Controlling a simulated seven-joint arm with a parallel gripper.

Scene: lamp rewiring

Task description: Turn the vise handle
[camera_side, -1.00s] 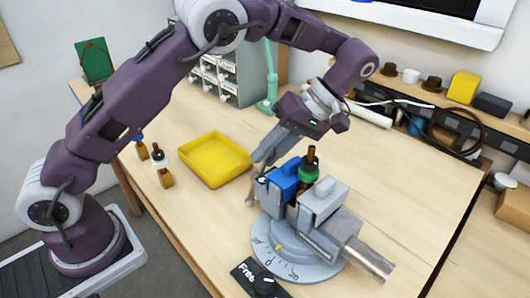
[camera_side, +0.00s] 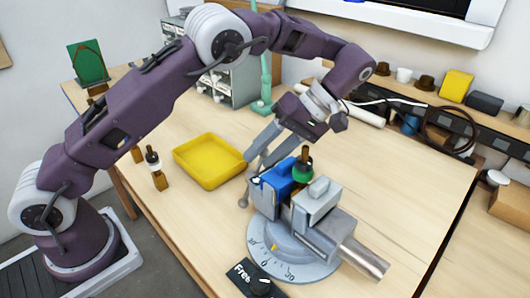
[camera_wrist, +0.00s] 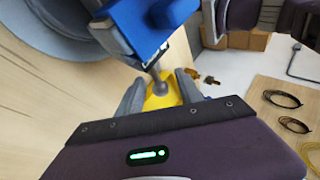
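The vise (camera_side: 322,228) stands on a round grey dial base, with a blue jaw piece (camera_side: 275,188) and a grey jaw (camera_side: 316,200). A dark brown and green part sits upright between the jaws (camera_side: 303,170). The vise handle (camera_side: 244,199), a thin grey bar with a ball end, is at the vise's left side. My gripper (camera_side: 256,164) is just above and beside the handle, fingers apart. In the wrist view, the handle's ball end (camera_wrist: 160,88) shows between the open fingers (camera_wrist: 159,90). I cannot tell whether they touch it.
A yellow tray (camera_side: 209,160) lies left of the vise. A black plate with a knob (camera_side: 256,281) is in front of the vise base. The table right of the vise is mostly clear.

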